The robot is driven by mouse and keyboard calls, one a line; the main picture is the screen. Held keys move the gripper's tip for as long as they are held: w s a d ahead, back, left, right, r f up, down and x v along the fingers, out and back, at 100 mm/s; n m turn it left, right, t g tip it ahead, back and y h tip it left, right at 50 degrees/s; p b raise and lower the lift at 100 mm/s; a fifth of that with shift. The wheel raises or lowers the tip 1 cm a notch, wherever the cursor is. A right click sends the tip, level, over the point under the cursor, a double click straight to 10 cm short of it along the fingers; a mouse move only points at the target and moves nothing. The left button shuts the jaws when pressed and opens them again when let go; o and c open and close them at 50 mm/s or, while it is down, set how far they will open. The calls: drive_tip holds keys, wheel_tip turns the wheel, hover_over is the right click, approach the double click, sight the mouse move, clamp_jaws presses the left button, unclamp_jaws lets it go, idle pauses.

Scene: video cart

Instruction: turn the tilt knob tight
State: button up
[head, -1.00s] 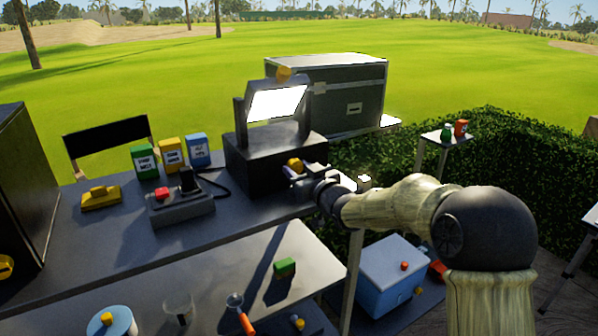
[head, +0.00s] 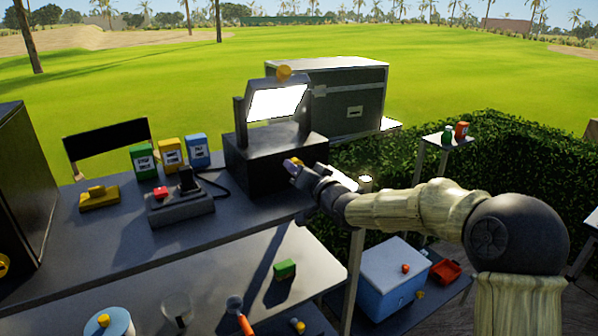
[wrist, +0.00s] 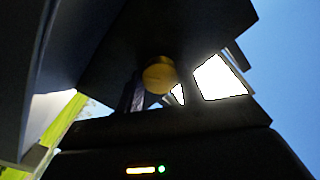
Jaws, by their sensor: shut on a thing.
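The monitor (head: 277,104) has a bright white screen and stands tilted on a black base (head: 255,165) on the cart top. My gripper (head: 296,168) is at the front right of this base. It is shut on a yellow knob, taken to be the tilt knob, which my fingers mostly hide in the head view. In the wrist view the round yellow knob (wrist: 160,75) is near the middle, with a dark finger beside its left edge. How far it is turned cannot be told. Another orange-yellow knob (head: 284,73) sits on top of the monitor.
A grey control box (head: 180,208) with a red button and several coloured boxes (head: 171,155) stand left of the base. A black case (head: 350,90) is behind. A blue cooler (head: 393,275) stands at right.

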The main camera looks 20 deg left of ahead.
idle(0.4)
drive_tip(key=o, duration=1)
drive_tip(key=shift+s+d+f+b, duration=0.1)
drive_tip(key=shift+s+d+b, duration=0.35)
drive_tip(key=shift+d, duration=0.15)
drive_tip(key=b+v, duration=0.3)
drive_tip(key=v, duration=1.3)
drive_tip(key=shift+b, duration=0.3)
